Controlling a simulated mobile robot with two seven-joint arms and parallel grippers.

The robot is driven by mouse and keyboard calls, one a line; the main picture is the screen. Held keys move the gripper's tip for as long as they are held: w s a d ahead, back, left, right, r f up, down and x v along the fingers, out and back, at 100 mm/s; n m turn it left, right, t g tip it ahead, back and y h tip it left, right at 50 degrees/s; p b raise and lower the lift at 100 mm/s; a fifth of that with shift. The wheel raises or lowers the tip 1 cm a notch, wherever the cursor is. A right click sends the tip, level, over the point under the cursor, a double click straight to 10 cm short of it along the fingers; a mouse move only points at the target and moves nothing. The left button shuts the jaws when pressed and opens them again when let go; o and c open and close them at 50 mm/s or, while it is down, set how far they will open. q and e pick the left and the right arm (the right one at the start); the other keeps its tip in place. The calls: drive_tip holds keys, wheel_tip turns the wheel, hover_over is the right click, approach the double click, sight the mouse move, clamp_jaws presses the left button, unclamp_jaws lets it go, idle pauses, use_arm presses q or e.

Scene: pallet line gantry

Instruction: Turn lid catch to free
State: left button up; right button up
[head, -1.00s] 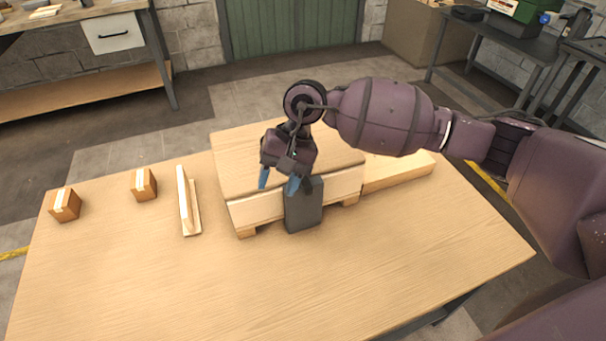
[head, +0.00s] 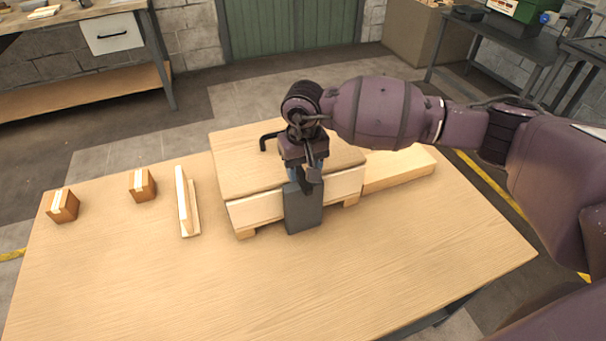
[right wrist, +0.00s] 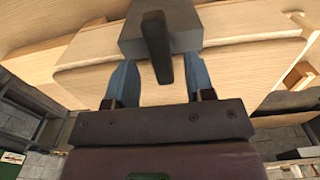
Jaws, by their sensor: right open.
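The wooden box (head: 250,212) with its pale lid (head: 240,155) stands on the table. A dark grey catch block (head: 304,212) is fixed on its front. In the right wrist view the block (right wrist: 188,24) carries a dark catch lever (right wrist: 158,48), which points toward my gripper. My right gripper (head: 310,178) is over the box's front edge, just above the block. In the right wrist view its two blue fingers (right wrist: 158,68) are open, one on each side of the lever's free end, with gaps visible. My left gripper is out of view.
A black handle (head: 267,139) stands on the lid. Two small brown boxes (head: 142,186) and an upright wooden piece (head: 187,205) are to the left. A pale board (head: 402,168) lies right of the box. The table's front (head: 250,290) is clear.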

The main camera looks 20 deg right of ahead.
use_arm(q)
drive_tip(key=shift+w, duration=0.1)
use_arm(e)
drive_tip(key=shift+f, duration=1.15)
drive_tip(key=shift+c, duration=0.5)
clamp_jaws()
